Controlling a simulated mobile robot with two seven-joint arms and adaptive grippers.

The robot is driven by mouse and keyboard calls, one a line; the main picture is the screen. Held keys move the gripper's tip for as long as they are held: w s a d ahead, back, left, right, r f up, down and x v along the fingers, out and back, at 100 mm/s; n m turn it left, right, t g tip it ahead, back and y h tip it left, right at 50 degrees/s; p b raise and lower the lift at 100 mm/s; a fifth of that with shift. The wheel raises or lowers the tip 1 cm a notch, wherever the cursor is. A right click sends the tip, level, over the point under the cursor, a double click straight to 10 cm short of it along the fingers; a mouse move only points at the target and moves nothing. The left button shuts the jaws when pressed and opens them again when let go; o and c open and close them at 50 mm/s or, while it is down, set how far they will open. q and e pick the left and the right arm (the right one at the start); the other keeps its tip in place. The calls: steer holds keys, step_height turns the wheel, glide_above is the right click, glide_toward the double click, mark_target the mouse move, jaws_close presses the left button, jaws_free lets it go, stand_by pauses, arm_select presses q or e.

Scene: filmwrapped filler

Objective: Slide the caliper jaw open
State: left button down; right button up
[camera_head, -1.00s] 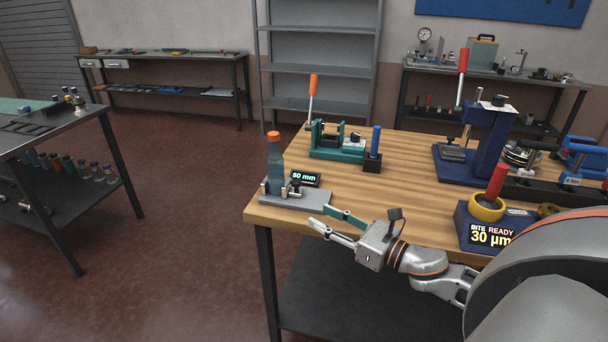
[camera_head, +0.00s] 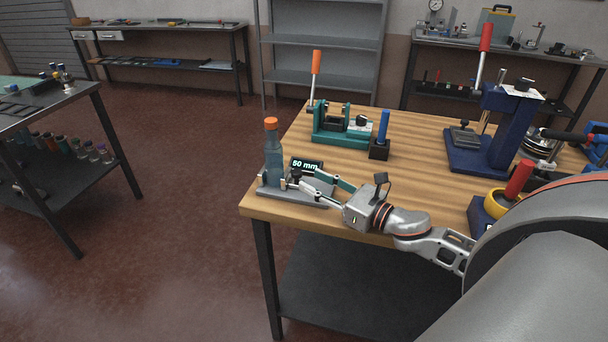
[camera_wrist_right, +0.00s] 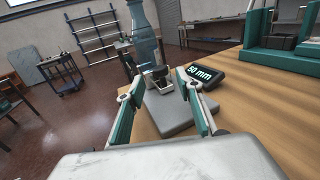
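The caliper is a grey fixture (camera_head: 304,200) at the table's near left corner, with a clear bluish bottle (camera_head: 273,160) with an orange cap standing between its jaws. Its black display (camera_head: 305,166) reads 50 mm. In the right wrist view the display (camera_wrist_right: 206,74) is right of the bottle (camera_wrist_right: 145,38), and a dark knob on a small metal block (camera_wrist_right: 159,78) stands in front of the bottle. My right gripper (camera_head: 308,184) reaches over the fixture. In the wrist view its fingers (camera_wrist_right: 169,92) are apart, with the knob and block between or just beyond their tips. My left gripper is not in view.
A green fixture (camera_head: 342,139) and a blue handle on a black block (camera_head: 381,140) stand further back on the wooden table. A blue press (camera_head: 500,135) and a yellow ring with a red handle (camera_head: 497,201) are to the right. The table's middle is clear.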

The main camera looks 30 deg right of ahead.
mark_target(301, 175)
steer(key=shift+p+x, duration=0.3)
steer(key=shift+x, duration=1.85)
jaws_close()
